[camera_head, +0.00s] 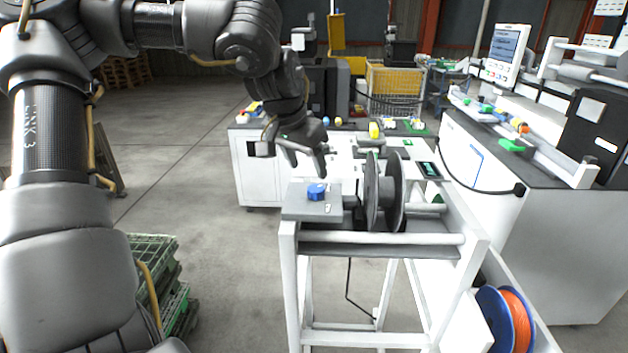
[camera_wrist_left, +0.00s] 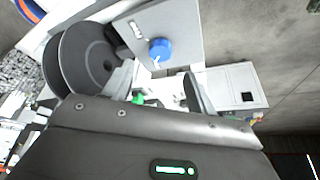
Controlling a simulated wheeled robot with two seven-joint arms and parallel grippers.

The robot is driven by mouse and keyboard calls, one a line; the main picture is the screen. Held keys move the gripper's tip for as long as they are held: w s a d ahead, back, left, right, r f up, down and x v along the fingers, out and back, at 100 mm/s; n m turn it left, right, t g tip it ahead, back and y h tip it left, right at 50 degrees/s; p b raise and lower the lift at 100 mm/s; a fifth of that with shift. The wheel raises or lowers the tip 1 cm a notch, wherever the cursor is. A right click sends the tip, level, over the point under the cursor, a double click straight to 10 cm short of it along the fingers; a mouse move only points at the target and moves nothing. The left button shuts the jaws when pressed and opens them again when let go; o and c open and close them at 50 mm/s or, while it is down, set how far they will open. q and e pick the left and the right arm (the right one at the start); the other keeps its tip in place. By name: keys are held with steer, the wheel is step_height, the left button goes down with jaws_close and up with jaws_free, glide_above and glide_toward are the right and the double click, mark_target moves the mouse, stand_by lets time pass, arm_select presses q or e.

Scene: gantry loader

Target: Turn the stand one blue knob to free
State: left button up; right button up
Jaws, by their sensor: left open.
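The blue knob (camera_head: 316,191) sits on a grey plate (camera_head: 298,208) at the left end of the white stand (camera_head: 380,250). In the left wrist view the blue knob (camera_wrist_left: 160,50) shows on its light panel (camera_wrist_left: 185,22), with a small white mark at its edge. My left gripper (camera_head: 304,166) is above the knob, apart from it. In the left wrist view its two fingers (camera_wrist_left: 160,88) are spread, with nothing between them. The knob lies beyond the fingertips. My right gripper is in neither view.
A dark reel (camera_head: 385,190) stands upright on the stand, just right of the knob. A spool of orange cable (camera_head: 515,322) is at the lower right. A white cabinet (camera_head: 258,180) is behind. Green crates (camera_head: 152,262) stand on the floor at left.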

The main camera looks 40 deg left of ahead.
mark_target(315, 188)
arm_select(q)
steer(key=p+x, duration=0.2)
steer(key=x, duration=0.4)
steer(key=shift+w+r, duration=0.1)
steer(key=shift+w+f, duration=0.2)
steer(key=shift+f, duration=0.5)
steer(key=c, duration=1)
